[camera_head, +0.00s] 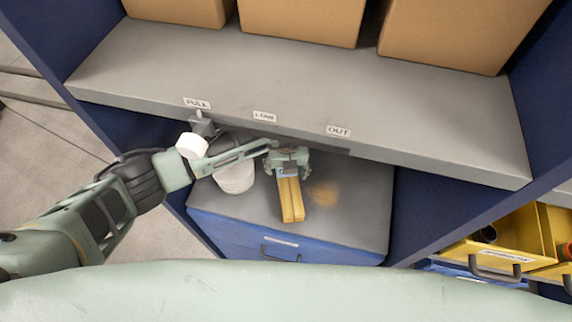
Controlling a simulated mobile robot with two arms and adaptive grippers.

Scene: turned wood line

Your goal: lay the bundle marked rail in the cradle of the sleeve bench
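A bundle of pale wooden strips (291,200) with a light band near its far end shows over the grey top of a blue drawer cabinet (350,220). I cannot tell whether it rests there or is held just above. My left gripper (288,170) is over the bundle's far end, with its knuckles on both sides. Its fingertips are hidden, so I cannot tell whether they touch the bundle. No "rail" marking is readable on the bundle. No cradle or sleeve bench can be made out. My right gripper is not in view.
A grey shelf (430,115) with FULL, LOW and OUT labels overhangs the cabinet top, with cardboard boxes (300,18) on it. Blue side panels (425,210) flank the bay. Yellow bins (500,250) stand at the right. A tan patch (323,193) lies beside the bundle.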

